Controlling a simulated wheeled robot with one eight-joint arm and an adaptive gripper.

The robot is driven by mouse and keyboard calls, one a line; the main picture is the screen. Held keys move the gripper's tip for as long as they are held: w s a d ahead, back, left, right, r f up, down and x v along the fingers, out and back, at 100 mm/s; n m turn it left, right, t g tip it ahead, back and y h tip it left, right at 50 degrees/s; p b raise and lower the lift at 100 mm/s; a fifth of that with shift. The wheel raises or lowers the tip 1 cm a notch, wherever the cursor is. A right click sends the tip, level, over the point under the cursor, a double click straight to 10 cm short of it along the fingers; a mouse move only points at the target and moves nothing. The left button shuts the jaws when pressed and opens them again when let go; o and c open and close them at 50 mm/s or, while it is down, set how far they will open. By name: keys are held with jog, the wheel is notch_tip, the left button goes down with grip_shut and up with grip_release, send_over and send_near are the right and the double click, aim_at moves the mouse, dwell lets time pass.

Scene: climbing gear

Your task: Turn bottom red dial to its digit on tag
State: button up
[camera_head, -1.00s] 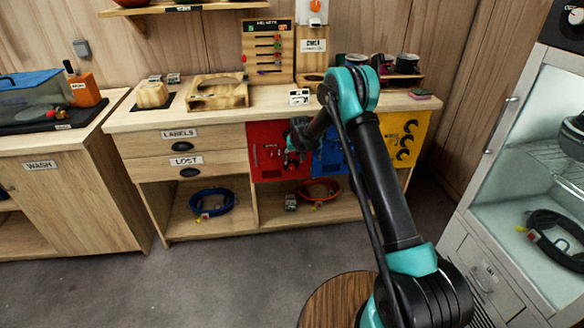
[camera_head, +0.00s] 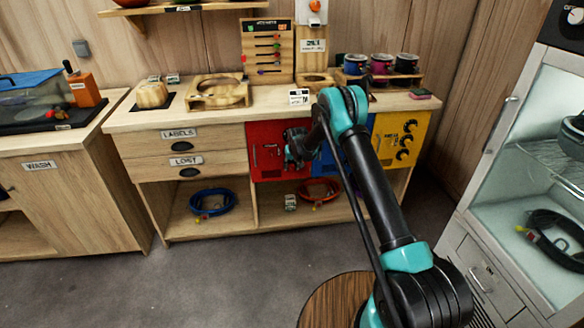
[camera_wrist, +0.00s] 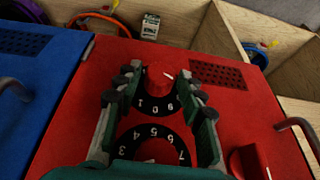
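The bottom red dial (camera_wrist: 160,78) is a red knob with a white mark on a black digit ring, high in the wrist view on the red panel (camera_wrist: 250,115). Digits such as 0, 1 and 9 show beside it; part of the ring is hidden. My gripper (camera_wrist: 160,84) is open, with one finger on each side of this knob and visible gaps. I cannot tell whether a fingertip touches it. A second digit ring (camera_wrist: 155,140) lies lower in the view, partly covered by my gripper. A small tag (camera_head: 299,97) stands on the counter; its writing is too small to read.
A blue panel (camera_wrist: 38,75) adjoins the red one. A dark handle (camera_wrist: 300,130) and another red knob (camera_wrist: 250,160) are at the right in the wrist view. A small printed box (camera_wrist: 150,25) sits on the shelf beyond. A yellow panel (camera_head: 401,140) is farther right.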

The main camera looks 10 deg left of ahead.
grip_shut()
jog(key=shift+w+d+m+g+y, duration=0.1)
jog(key=shift+d+m+g+y, duration=0.2)
jog(key=shift+y, duration=0.7)
jog(key=shift+f+g+y, duration=0.1)
jog(key=shift+g+y, duration=0.2)
jog(key=shift+y, duration=0.9)
jog(key=shift+o, duration=2.1)
grip_release()
jog(key=v, duration=1.2)
